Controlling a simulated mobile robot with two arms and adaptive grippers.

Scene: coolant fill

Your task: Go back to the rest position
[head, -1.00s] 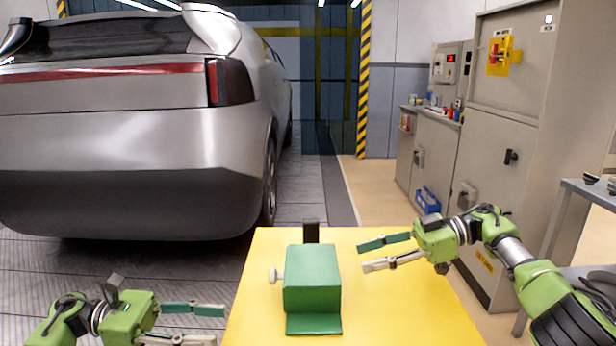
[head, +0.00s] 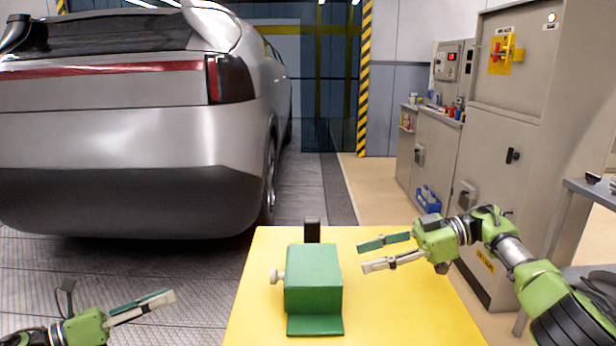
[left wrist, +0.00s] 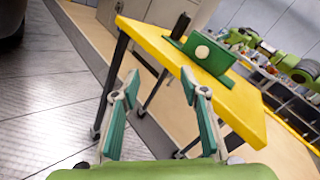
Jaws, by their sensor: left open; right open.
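My left gripper (head: 143,305) is at the lower left of the head view, left of the yellow table and clear of it. It is empty, and its spread fingers show in the left wrist view (left wrist: 160,90). My right gripper (head: 386,252) is open and empty over the right part of the table, apart from the green box. The green box (head: 313,278) with a pale knob (head: 275,276) on its left side stands on the yellow table (head: 400,310). A black upright piece (head: 312,231) stands behind the box.
A silver car (head: 130,140) fills the left background. Grey cabinets (head: 510,150) stand at the right, with a side table (head: 590,190) near the right edge. The floor between car and table is clear.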

